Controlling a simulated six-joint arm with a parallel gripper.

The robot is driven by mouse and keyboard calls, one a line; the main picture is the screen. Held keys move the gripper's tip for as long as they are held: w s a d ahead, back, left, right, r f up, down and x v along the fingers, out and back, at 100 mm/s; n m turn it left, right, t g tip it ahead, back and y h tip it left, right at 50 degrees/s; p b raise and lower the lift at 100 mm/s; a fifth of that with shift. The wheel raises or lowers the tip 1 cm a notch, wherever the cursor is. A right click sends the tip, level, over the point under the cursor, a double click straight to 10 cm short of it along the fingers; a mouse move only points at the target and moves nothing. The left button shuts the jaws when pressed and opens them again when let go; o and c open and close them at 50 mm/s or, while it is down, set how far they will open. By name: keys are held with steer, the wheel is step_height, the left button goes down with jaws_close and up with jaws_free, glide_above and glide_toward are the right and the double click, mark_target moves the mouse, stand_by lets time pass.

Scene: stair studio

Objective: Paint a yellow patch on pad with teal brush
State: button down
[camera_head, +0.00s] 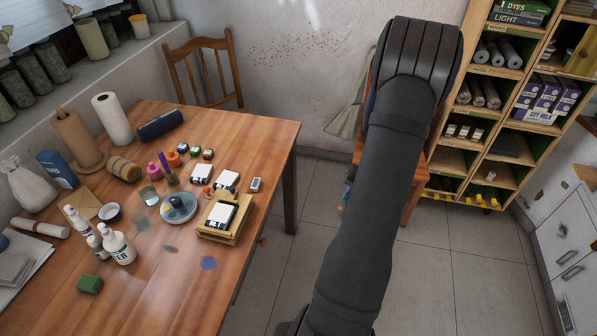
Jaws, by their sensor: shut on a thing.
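A pad (221,215) with a white sheet in a dark frame lies on a wooden board (242,228) near the table's right edge. Two smaller white pads (201,173) lie behind it. Small paint jars (174,159) in several colours stand at the back; I cannot pick out a yellow one. My gripper (347,186) is mostly hidden behind my arm, right of the table. The pad shows no yellow patch.
Beside the pad stands a round grey-blue dish (178,209). A chair (205,70) stands behind; shelves (500,100) stand right.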

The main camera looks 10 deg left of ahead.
steer(key=s+a+r, duration=0.4)
steer(key=a+r, duration=0.2)
steer(key=a, duration=0.3)
steer(key=s+a+r, duration=0.3)
steer(key=a+r, duration=0.2)
steer(key=a, duration=0.3)
steer(key=s+a+r, duration=0.4)
steer(key=a+r, duration=0.2)
steer(key=a, duration=0.3)
steer(key=s+a+r, duration=0.5)
steer(key=s+a, duration=0.1)
steer(key=s, duration=0.4)
steer(key=shift+w+a+f, duration=0.1)
steer(key=shift+f, duration=1.05)
steer(key=shift+w+f, duration=0.1)
steer(key=shift+f, duration=1.05)
steer(key=shift+r, duration=0.15)
